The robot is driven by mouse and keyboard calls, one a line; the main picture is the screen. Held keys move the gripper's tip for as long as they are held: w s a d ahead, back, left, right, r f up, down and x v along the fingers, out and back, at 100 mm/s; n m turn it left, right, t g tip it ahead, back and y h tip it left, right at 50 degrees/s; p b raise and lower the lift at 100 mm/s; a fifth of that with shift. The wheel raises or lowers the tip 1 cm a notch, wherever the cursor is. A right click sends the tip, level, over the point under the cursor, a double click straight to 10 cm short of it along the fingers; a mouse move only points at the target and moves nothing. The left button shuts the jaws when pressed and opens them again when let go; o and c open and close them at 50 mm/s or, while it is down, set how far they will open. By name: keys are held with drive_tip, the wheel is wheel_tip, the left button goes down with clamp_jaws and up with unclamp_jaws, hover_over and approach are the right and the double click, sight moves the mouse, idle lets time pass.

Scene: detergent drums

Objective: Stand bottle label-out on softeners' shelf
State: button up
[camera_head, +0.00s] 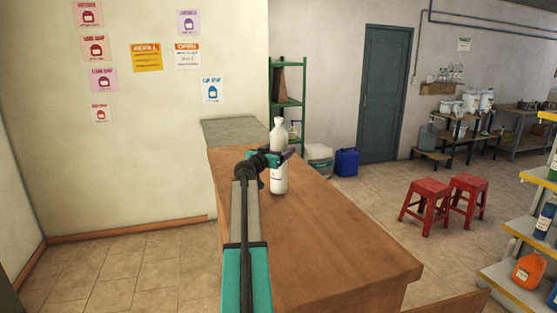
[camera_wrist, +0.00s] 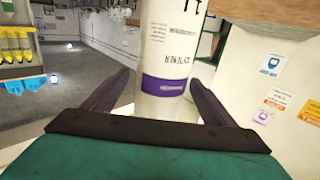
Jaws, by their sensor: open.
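A white bottle with a grey-white cap (camera_head: 279,165) stands upright on the wooden counter (camera_head: 340,235). In the wrist view the bottle (camera_wrist: 165,50) appears upside down, with printed text and a purple band facing the camera. My gripper (camera_head: 276,158) is at the bottle's mid-height. In the wrist view its two dark fingers (camera_wrist: 160,90) are spread, one on each side of the bottle, with gaps visible. The gripper's front hides part of the bottle in the head view. A shelf unit with bottles (camera_head: 535,245) stands at the right edge; I cannot tell which shelf is the softeners'.
Two red stools (camera_head: 445,203) stand on the floor right of the counter. A green rack (camera_head: 288,100), a blue jerrycan (camera_head: 346,162) and a pale tub (camera_head: 319,160) are behind it. The counter's near part is clear. Posters hang on the left wall.

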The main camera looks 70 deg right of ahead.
drive_tip(key=shift+d, duration=0.45)
drive_tip(key=shift+s, duration=0.1)
drive_tip(key=c, duration=1.9)
drive_tip(key=shift+r, duration=0.1)
clamp_jaws()
drive_tip(key=shift+r, duration=0.15)
wheel_tip(320, 180, up, 18)
drive_tip(key=b, duration=0.4)
hover_over(279, 118)
drive_tip(key=shift+d, duration=0.1)
